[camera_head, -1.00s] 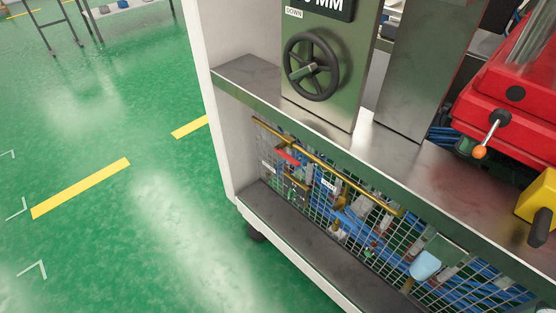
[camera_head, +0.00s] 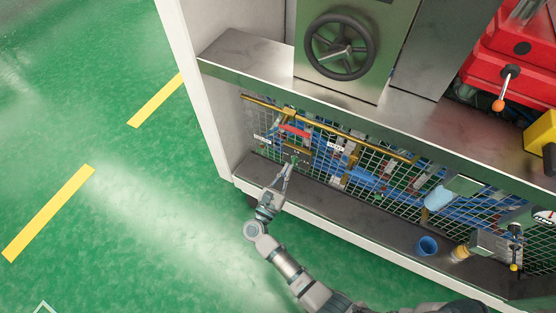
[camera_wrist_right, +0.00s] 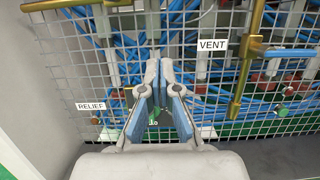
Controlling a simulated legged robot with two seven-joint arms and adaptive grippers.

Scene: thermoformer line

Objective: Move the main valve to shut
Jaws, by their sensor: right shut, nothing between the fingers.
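A red lever handle (camera_head: 295,131) sits just below the brass pipe (camera_head: 330,130) behind or at the wire mesh; I read no "main" label, so I cannot confirm it is the main valve. My right gripper (camera_head: 289,168) reaches up from below, its tips a little under the red handle. In the right wrist view its fingers (camera_wrist_right: 158,68) are shut and empty in front of the mesh, between the RELIEF label (camera_wrist_right: 91,106) and the VENT label (camera_wrist_right: 212,47). I cannot make out the red handle there. My left gripper is out of view.
The wire mesh (camera_wrist_right: 60,65) covers blue hoses and small fittings. A dark ledge (camera_head: 345,205) runs below it, holding a blue cup (camera_head: 427,246). A black handwheel (camera_head: 339,46) is above. Green floor (camera_head: 150,220) is open at left.

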